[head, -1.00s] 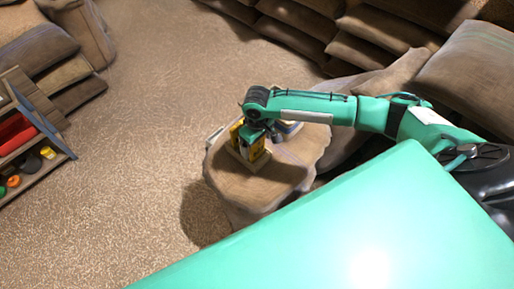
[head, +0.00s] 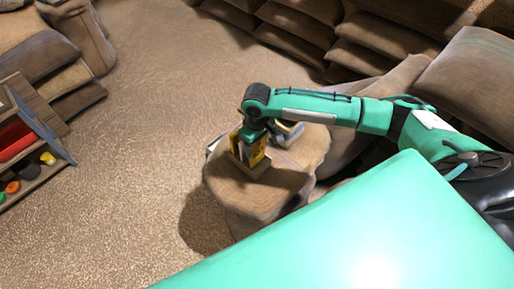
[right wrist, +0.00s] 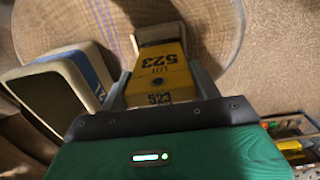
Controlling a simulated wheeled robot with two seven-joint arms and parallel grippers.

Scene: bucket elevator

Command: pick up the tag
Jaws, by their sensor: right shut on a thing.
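The tag is a yellow piece with black "LOT 523" print (right wrist: 160,72). In the right wrist view it lies between the two fingers of my right gripper (right wrist: 160,90), which is shut on it. In the head view the yellow tag (head: 257,152) shows just under my right gripper (head: 250,141), upright at a small tan holder (head: 249,168) on a round brown-topped stand (head: 227,183). I cannot tell whether the tag is clear of the holder. My left gripper is not in view.
A white and blue block (right wrist: 62,85) stands close beside the tag on the same stand; it also shows in the head view (head: 289,132). Stacked sacks (head: 370,50) line the back and right. A shelf with coloured items (head: 25,140) is at the left. Open floor lies between.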

